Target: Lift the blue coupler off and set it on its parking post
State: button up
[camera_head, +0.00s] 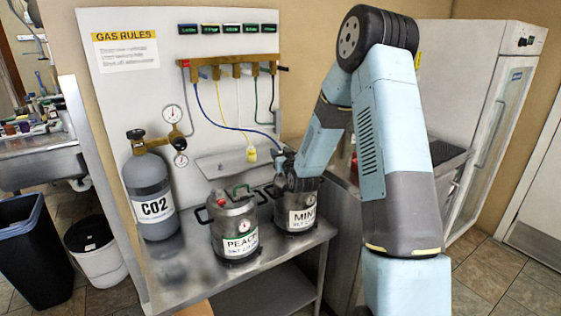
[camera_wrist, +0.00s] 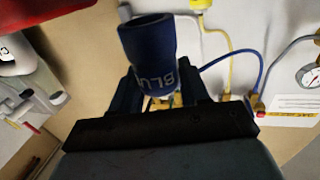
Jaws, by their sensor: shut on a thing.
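My gripper (camera_head: 283,163) is at the mint keg (camera_head: 297,213), above or beside its top, in the head view. In the wrist view my gripper (camera_wrist: 157,88) is shut on the blue coupler (camera_wrist: 148,48), a dark blue cylinder with white lettering between the fingers. In the head view my gripper and arm hide most of the coupler, so I cannot tell whether it touches the keg. A blue hose (camera_head: 205,112) runs from the brass manifold (camera_head: 232,64) toward my gripper. I cannot make out the blue parking post.
A yellow coupler (camera_head: 251,155) hangs on the panel (camera_head: 145,85) left of my gripper. The peach keg (camera_head: 235,235) stands left of the mint keg on the steel bench (camera_head: 182,285). A CO2 cylinder (camera_head: 148,190) stands further left. A white cabinet (camera_head: 470,90) is at right.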

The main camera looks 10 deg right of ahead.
jog(key=s+r, duration=0.9)
jog(key=s, duration=0.4)
jog(key=shift+a, duration=0.45)
jog(key=shift+f, duration=0.1)
